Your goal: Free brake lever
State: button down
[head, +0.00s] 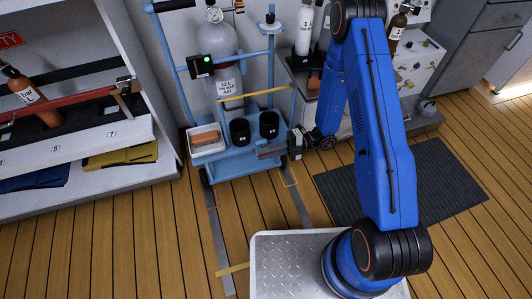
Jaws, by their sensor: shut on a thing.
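A blue trolley (240,165) stands against the wall in the middle of the head view. It carries a large grey cylinder (217,45), two black cups and a tray. My arm reaches over from the right, and my gripper (268,152) is at the trolley's right front edge, pointing left. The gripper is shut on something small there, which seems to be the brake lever. The lever itself is too small and too covered by the fingers to make out clearly.
A white shelf (100,140) with cylinders stands at left. A bench with drawers (412,75) stands behind my arm. A dark mat (440,180) lies at right. Grey floor strips (217,255) run from the trolley toward my base. The floor at left front is clear.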

jog(key=c, duration=1.7)
grip_release()
jog(key=shift+w, duration=0.1)
jog(key=v, duration=1.7)
jog(key=shift+d+r, duration=0.1)
jog(key=shift+d, duration=0.15)
jog(key=s+d+r+n+h, duration=0.1)
jog(key=s+r+n+h, duration=0.4)
jog(key=r+n, duration=0.5)
jog(key=s+d+r+n+h, duration=0.1)
jog(key=s+r+n+h, duration=0.35)
jog(key=r+n, duration=0.55)
jog(key=s+d+r+n+t+h, duration=0.2)
jog(key=s+r+n+t, duration=0.1)
jog(key=s+r+n, duration=0.2)
jog(key=s+d+r+n+t+h, duration=0.3)
jog(key=s+r+n, duration=0.2)
jog(key=r, duration=0.2)
jog(key=s+d+r+n+t+h, duration=0.3)
jog(key=s+r+n, duration=0.2)
jog(key=r, duration=0.1)
jog(key=shift+s+d+r+t, duration=0.1)
jog(key=shift+s+t, duration=0.1)
jog(key=shift+t, duration=0.2)
